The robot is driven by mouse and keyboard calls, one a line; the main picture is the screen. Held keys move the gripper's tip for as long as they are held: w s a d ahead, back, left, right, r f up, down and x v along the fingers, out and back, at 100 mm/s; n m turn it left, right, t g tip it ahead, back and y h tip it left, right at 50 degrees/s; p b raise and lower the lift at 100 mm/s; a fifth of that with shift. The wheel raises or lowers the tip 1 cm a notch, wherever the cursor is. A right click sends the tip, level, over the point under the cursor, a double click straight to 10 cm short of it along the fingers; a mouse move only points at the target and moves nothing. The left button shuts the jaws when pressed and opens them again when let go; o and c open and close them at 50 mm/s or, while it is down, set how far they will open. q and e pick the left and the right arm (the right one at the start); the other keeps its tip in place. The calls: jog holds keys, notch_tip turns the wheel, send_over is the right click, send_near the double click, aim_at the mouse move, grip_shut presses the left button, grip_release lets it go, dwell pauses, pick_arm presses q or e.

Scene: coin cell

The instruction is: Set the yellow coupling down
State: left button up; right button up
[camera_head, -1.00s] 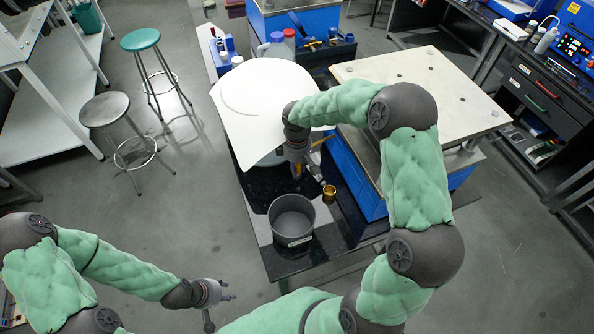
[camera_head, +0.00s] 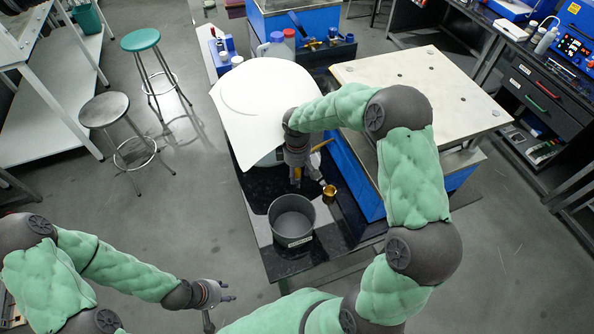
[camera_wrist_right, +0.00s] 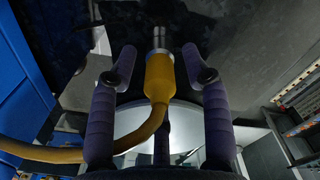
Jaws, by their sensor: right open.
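The yellow coupling (camera_wrist_right: 159,75) shows in the right wrist view, with a silver tip pointing up the picture and a yellow hose (camera_wrist_right: 45,153) curving away to the left. My right gripper (camera_wrist_right: 157,55) is open, with one finger on each side of the coupling and a visible gap to each. The coupling is mostly hidden there. My left gripper (camera_head: 230,292) hangs over the floor at lower left, apart from the bench; its opening is unclear.
A grey bucket (camera_head: 291,220) stands on the bench just in front of my right gripper. A large white round-edged sheet (camera_head: 250,105) lies behind it to the left. A blue unit with a pale plate (camera_head: 425,90) stands to the right. Two stools stand at left.

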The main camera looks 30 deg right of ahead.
notch_tip(320, 180, up, 12)
jog(key=shift+r+p, duration=0.1)
jog(key=shift+p, duration=0.65)
